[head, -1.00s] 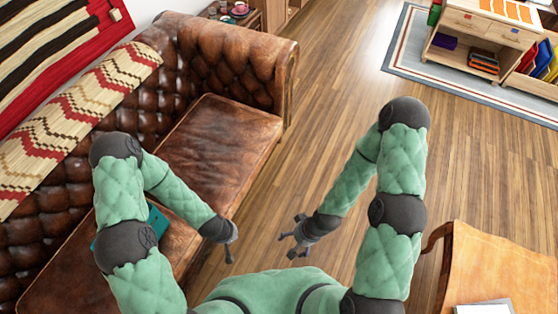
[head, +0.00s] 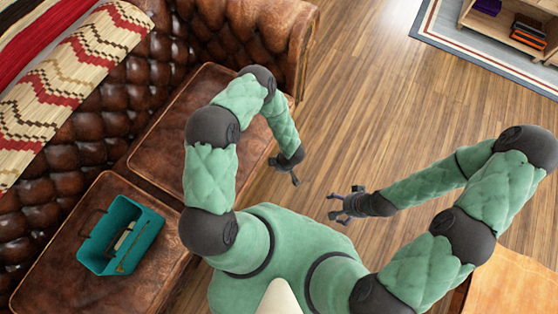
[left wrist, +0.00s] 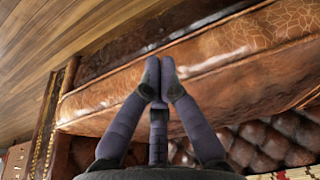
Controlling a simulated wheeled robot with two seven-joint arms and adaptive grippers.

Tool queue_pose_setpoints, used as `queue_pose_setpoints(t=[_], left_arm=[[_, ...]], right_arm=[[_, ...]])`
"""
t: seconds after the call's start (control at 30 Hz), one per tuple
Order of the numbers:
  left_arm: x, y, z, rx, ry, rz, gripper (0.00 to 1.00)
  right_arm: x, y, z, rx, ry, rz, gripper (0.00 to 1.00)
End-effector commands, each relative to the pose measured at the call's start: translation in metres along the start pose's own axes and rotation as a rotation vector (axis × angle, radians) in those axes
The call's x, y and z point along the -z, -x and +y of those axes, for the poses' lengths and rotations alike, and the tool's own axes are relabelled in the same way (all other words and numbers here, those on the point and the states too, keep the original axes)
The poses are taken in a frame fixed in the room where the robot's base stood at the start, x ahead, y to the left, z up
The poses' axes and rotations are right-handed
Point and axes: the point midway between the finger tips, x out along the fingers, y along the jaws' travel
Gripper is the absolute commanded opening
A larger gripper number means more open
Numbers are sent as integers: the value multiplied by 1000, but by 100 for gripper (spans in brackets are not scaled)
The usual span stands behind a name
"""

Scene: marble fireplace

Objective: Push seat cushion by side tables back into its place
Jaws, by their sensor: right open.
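In the head view, the brown leather sofa has a far seat cushion (head: 160,145), partly hidden behind my left arm, and a near seat cushion (head: 62,250). My left gripper (head: 293,178) is beside the far cushion's front edge, over the floor side. In the left wrist view, my left gripper (left wrist: 159,68) has its fingertips together with nothing between them, and a worn leather cushion edge (left wrist: 235,45) lies beyond them. I cannot tell whether they touch it. My right gripper (head: 340,205) is open and empty over the wood floor. No side table shows in the current head view.
A teal caddy (head: 95,262) with items in it stands on the near cushion. The tufted sofa arm (head: 265,35) bounds the far end. A wooden table (head: 510,290) is at the lower right, and a shelf (head: 490,20) at the upper right. The floor between is clear.

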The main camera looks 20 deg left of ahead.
Motion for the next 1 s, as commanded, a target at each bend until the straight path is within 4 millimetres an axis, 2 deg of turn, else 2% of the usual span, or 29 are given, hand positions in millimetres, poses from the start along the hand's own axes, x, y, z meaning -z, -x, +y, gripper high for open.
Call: queue_pose_setpoints(t=[0.03, 0.1, 0.4, 0.5, 0.7, 1.0], left_arm=[[-1, -14, -1, 3, 2, 0, 0], [-1, -27, -1, 2, 1, 0, 0], [-1, -82, 0, 0, 1, -1, 0], [17, -83, 1, -2, 4, 0, 0], [34, -87, 0, -1, 1, -1, 0], [38, -87, 1, -2, -1, -1, 0]], right_arm=[[0, -7, 3, 0, 0, 0, 89], [1, -13, 5, 0, 0, 0, 89], [2, -35, 13, 0, 0, 1, 89], [2, -38, 14, 0, 0, 1, 89], [2, -43, 15, 0, 0, 1, 89], [2, -43, 15, 0, 0, 1, 89]])
